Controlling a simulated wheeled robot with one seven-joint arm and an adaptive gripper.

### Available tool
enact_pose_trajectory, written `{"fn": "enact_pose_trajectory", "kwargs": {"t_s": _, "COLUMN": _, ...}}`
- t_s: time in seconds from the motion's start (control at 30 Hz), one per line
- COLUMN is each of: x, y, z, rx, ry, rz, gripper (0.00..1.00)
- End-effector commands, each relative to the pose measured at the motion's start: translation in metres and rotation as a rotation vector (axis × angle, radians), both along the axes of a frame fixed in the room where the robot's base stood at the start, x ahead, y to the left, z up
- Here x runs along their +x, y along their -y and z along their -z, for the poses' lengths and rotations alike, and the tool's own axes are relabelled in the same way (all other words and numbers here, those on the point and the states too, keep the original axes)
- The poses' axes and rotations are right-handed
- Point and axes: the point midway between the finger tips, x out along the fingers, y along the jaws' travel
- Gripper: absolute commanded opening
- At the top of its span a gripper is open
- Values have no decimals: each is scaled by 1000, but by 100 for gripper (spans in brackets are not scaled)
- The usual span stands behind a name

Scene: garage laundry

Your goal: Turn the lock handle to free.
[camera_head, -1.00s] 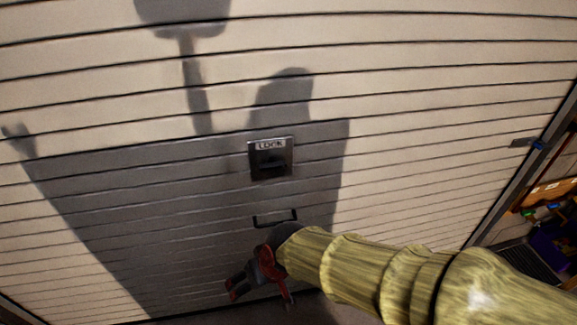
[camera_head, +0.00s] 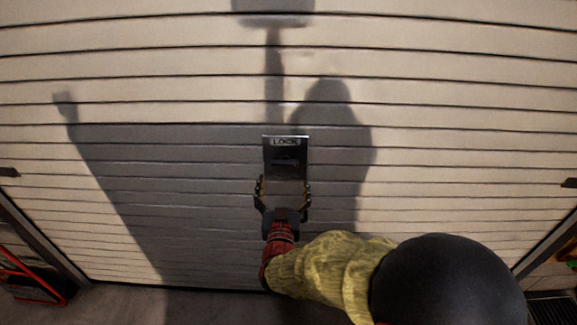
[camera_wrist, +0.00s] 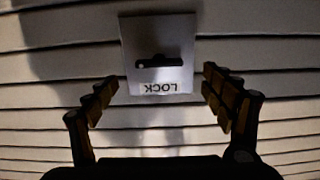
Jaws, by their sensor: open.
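The lock plate (camera_head: 285,142), a metal square marked LOCK, is fixed on the slatted garage door. Its dark lock handle (camera_head: 286,161) lies about level across the plate. In the wrist view the plate (camera_wrist: 131,40) appears upside down at the top, and the handle (camera_wrist: 160,61) lies nearly horizontal. My gripper (camera_head: 283,184) is open and empty, its fingers spread just below the plate in the head view. In the wrist view my gripper (camera_wrist: 160,88) has one finger to each side of the plate's lettered end. The handle is between and beyond the fingertips, apart from them.
The pale slatted garage door (camera_head: 450,100) fills most of the view, with shadows across its middle. A red metal frame (camera_head: 30,280) stands at the lower left. Small bolts sit at both door sides. Concrete floor (camera_head: 130,298) shows along the bottom.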

Motion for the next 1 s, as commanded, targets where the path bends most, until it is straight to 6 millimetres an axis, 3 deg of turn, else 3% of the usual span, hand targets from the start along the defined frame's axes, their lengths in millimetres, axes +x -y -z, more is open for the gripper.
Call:
{"fn": "enact_pose_trajectory", "kwargs": {"t_s": 0.17, "x": 14, "y": 2, "z": -2, "rx": -10, "ry": 11, "rz": 6, "gripper": 83}}
{"fn": "enact_pose_trajectory", "kwargs": {"t_s": 0.6, "x": 72, "y": 3, "z": -2, "rx": -10, "ry": 10, "rz": 2, "gripper": 83}}
{"fn": "enact_pose_trajectory", "kwargs": {"t_s": 1.0, "x": 78, "y": 3, "z": -3, "rx": -10, "ry": 9, "rz": 1, "gripper": 81}}
